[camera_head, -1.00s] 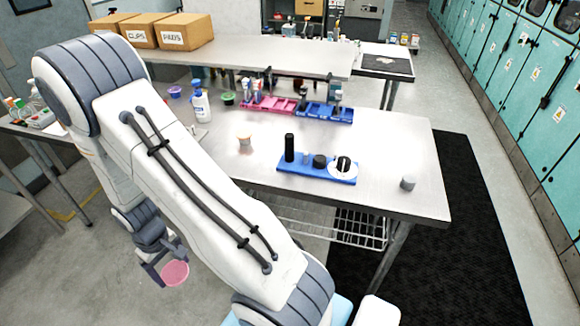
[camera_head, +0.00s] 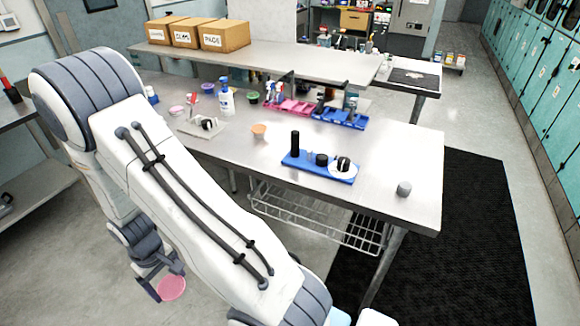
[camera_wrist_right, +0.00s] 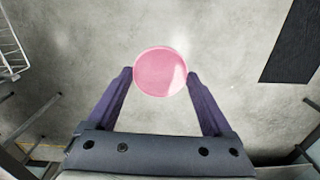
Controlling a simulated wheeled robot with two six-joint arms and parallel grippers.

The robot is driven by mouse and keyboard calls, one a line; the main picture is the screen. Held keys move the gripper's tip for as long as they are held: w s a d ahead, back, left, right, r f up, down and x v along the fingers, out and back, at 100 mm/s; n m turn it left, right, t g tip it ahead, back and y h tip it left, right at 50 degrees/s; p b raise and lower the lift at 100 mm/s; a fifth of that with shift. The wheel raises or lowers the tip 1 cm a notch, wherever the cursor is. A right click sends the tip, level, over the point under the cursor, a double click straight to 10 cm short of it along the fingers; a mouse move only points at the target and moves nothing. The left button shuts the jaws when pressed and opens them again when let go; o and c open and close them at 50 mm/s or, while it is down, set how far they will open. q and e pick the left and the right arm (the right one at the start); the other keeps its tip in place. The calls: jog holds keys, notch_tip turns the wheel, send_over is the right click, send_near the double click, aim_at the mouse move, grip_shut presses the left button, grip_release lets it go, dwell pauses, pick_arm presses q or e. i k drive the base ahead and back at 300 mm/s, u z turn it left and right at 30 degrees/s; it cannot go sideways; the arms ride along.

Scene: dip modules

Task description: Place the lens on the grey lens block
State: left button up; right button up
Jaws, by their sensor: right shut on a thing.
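The lens (camera_head: 172,289) is a round, see-through pink disc. My right gripper (camera_head: 159,284) is shut on it, low at the left and away from the table, with floor below. In the right wrist view the lens (camera_wrist_right: 161,72) sits between the two purple fingertips (camera_wrist_right: 160,75), face towards the camera. A short grey cylinder (camera_head: 403,189), which looks like the grey lens block, stands on the steel table near its right front corner, with nothing on it. My left gripper is out of view.
On the steel table (camera_head: 390,150) are a blue tray (camera_head: 303,165) with black parts and a white disc, an orange cup (camera_head: 259,131), a white bottle (camera_head: 226,100), and pink and blue racks behind. A dark mat (camera_head: 470,230) lies on the floor. The table is clear around the grey cylinder.

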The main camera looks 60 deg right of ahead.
aim_at(405, 185)
jog(key=k, duration=0.8)
jog(key=z, duration=1.65)
